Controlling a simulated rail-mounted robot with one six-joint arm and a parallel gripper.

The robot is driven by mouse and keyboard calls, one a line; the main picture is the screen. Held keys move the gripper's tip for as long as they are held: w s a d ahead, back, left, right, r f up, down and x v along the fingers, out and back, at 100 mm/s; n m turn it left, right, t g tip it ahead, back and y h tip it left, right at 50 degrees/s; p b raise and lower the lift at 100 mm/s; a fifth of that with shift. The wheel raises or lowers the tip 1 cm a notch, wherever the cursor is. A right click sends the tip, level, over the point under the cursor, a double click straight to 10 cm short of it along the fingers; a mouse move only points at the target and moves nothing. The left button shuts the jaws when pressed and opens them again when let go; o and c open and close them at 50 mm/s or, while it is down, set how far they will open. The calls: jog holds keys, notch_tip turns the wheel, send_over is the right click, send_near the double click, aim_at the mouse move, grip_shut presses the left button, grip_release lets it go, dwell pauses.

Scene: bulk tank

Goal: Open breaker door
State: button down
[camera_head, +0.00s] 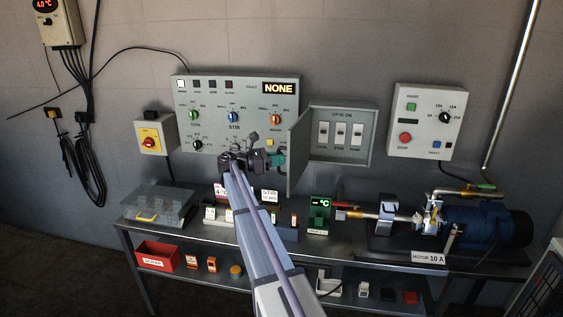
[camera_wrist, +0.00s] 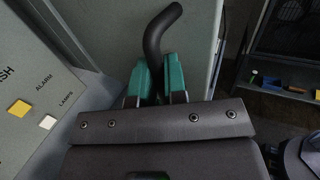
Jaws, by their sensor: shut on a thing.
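The breaker box (camera_head: 370,150) is on the wall, with several white breakers showing inside under a label that seems to read "UP IS ON". Its grey door (camera_head: 301,150) is hinged at the box's left side and stands swung out from the wall. In the wrist view the door (camera_wrist: 110,35) fills the upper middle. My gripper (camera_head: 277,159) is at the left face of the door. Its teal fingers in the wrist view (camera_wrist: 157,85) are shut on the curved black door handle (camera_wrist: 158,32). The handle is hidden in the head view.
A control panel (camera_head: 215,128) with knobs is left of the door, close to my gripper; its face also shows in the wrist view (camera_wrist: 25,100). A motor control box (camera_head: 430,95) is to the right. The bench (camera_head: 345,252) below holds a clear bin, meters and a motor.

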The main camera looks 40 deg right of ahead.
jog(key=shift+w+a, duration=0.1)
jog(key=shift+w, duration=0.3)
jog(key=c, duration=1.2)
grip_release()
jog(key=v, duration=1)
jog(key=shift+w+a, duration=0.15)
jog(key=shift+a, duration=0.2)
